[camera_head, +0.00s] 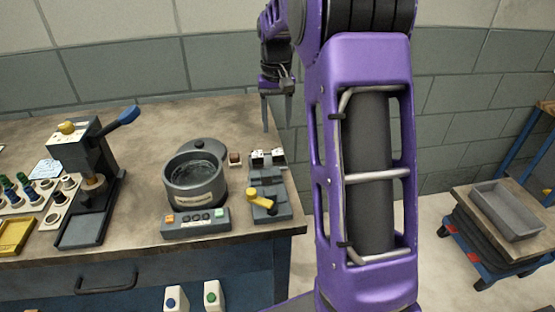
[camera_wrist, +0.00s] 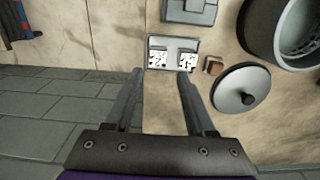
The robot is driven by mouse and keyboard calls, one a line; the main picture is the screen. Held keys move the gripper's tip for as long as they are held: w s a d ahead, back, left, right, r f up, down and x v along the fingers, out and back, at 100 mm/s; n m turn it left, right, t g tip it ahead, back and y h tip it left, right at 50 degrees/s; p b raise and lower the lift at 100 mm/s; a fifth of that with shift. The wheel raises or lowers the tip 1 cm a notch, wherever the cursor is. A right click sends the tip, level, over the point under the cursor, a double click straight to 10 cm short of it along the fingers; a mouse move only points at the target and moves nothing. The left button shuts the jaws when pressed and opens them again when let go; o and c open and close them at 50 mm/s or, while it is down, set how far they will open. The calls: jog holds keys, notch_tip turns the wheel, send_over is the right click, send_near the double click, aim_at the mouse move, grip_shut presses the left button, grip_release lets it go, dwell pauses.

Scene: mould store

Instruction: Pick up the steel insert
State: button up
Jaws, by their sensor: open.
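A small grey metal piece (camera_wrist: 172,45) with two speckled black-and-white blocks lies at the bench's edge in the wrist view. It also shows in the head view (camera_head: 267,157); it is the likeliest steel insert, but I cannot tell for sure. My gripper (camera_wrist: 161,72) is open and empty, its two fingers apart and pointing toward this piece. In the head view my gripper (camera_head: 277,115) hangs above the bench's back right edge, fingers down, apart from the piece. A small brown block (camera_wrist: 213,66) sits beside the piece, also seen in the head view (camera_head: 235,158).
A round dark pot (camera_head: 194,180) and its lid (camera_wrist: 240,90) stand close by. A grey vise-like fixture with a yellow handle (camera_head: 262,198) is in front. A lever press (camera_head: 85,165) stands left. A cart with a grey tray (camera_head: 507,212) stands right.

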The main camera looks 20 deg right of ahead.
aim_at(277, 152)
jog(key=f, duration=0.4)
jog(key=f+b, duration=0.1)
jog(key=f, duration=0.4)
jog(key=shift+w+d, duration=0.2)
jog(key=shift+c, duration=0.2)
grip_shut()
